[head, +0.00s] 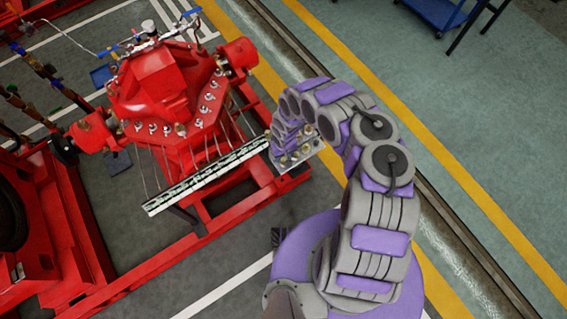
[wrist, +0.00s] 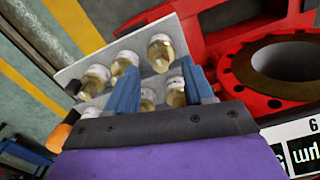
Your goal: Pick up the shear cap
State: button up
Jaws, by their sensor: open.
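Several small cup-shaped pieces with white rims and yellowish bodies, which look like the shear caps (wrist: 160,53), stand on a pale metal plate (wrist: 138,40) in the wrist view. I cannot tell which one is the shear cap of the task. My gripper (wrist: 159,66) is open, its two blue fingers apart over the plate. One cap shows beyond the gap between the fingers, and others show beside and between them, partly hidden. I cannot tell whether the fingers touch any. In the head view the plate (head: 312,149) is partly hidden by my arm, and my fingers are not clear.
A red pump (head: 165,85) with several studs stands left of the plate on a red frame (head: 235,210). A long ruler-like strip (head: 205,177) lies in front. A red flange (wrist: 245,75) is right of the plate in the wrist view.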

aim_at(284, 158)
jog(key=shift+d+f, duration=0.1)
jog(key=shift+f, duration=0.45)
jog(key=f+b, duration=0.2)
jog(key=f, duration=0.2)
jog(key=shift+s+a+f+b, duration=0.1)
jog(key=shift+a+f+b, duration=0.15)
jog(key=shift+b, duration=0.15)
jog(key=shift+d+r, duration=0.1)
jog(key=shift+c, duration=0.4)
jog(key=c, duration=0.7)
